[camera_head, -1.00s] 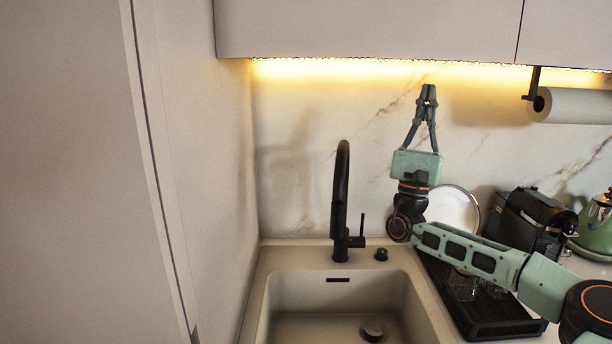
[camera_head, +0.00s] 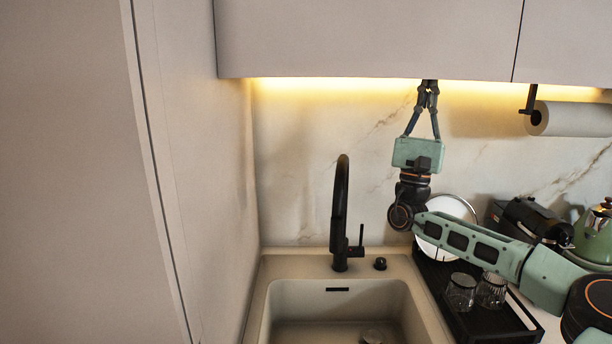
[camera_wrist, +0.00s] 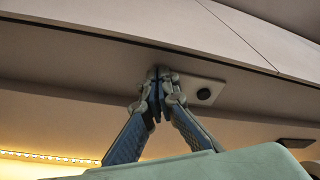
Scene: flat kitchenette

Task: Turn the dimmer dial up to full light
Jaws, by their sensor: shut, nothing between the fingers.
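My gripper (camera_head: 429,88) points straight up below the wall cabinet, its fingers meeting at the tips, shut and empty. In the head view the tips reach the cabinet's lower edge. In the wrist view my gripper (camera_wrist: 158,76) is close under the cabinet's underside. A dark round knob (camera_wrist: 203,94), which looks like the dimmer dial, sits on a pale plate (camera_wrist: 183,86) there, just right of the fingertips. The tips overlap the plate's left end; I cannot tell whether they touch it. The knob is hidden in the head view. Warm light (camera_head: 330,88) glows along the backsplash.
The wall cabinet (camera_head: 370,40) spans the top. A tall black tap (camera_head: 341,210) stands behind the sink (camera_head: 335,290). Glasses (camera_head: 462,290) stand on a black tray (camera_head: 480,325). A paper towel roll (camera_head: 575,119) hangs at right. A tall panel (camera_head: 70,180) closes off the left.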

